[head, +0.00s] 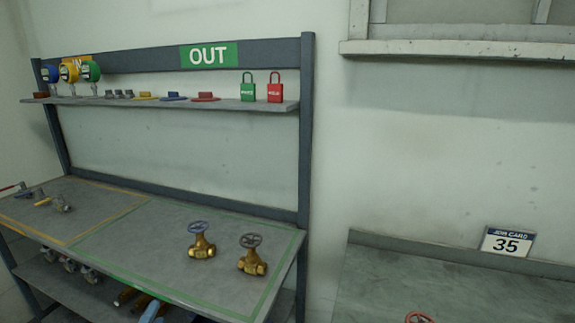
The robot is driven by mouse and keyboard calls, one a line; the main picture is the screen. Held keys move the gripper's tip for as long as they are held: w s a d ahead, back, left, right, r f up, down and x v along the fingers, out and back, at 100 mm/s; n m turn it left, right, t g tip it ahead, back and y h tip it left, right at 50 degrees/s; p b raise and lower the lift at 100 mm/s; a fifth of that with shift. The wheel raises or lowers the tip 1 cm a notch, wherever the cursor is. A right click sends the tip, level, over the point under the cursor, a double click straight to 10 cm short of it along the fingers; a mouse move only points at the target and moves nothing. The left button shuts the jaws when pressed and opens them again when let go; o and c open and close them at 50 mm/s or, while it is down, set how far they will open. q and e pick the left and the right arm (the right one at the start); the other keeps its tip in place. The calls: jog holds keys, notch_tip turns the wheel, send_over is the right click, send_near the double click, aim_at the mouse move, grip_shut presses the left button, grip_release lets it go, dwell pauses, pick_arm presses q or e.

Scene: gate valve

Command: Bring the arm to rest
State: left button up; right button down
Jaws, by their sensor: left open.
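My right gripper is not in view. A brass gate valve with a blue handwheel (201,243) stands upright on the bench's green-outlined area. A second brass valve with a dark handwheel (252,257) stands just right of it.
The left bench (150,245) has an upper shelf (225,104) with tags, a green padlock (248,90) and a red padlock (275,91). Small fittings (62,204) lie at its left. A right bench (390,280) carries a "35" card (507,242) and a red handwheel (418,317).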

pick_arm(q)
jog(key=d+f+m+g+h, duration=0.1)
jog(key=d+f+m+g, duration=0.25)
jog(key=f, duration=0.95)
jog(key=s+d+f+m+g, duration=0.2)
jog(key=s+f, duration=0.1)
jog(key=f, duration=0.3)
jog(key=s+d+f+m+g+h, duration=0.1)
jog(key=s+f+m+g, duration=0.2)
jog(key=f, duration=0.4)
jog(key=s+d+f+m+g, duration=0.1)
jog(key=s+d+f+m, duration=0.1)
jog(key=s+f, duration=0.3)
jog(key=s+a+f+m+g, duration=0.1)
jog(key=s+f+m+g, duration=0.2)
jog(key=s, duration=0.9)
jog(key=s+a+f+m+g+y, duration=0.1)
jog(key=s+f+m+g, duration=0.3)
jog(key=s+f+m, duration=0.3)
jog(key=s+f, duration=0.3)
jog(key=s, duration=0.2)
jog(key=shift+m, duration=0.35)
jog(key=shift+f, duration=0.1)
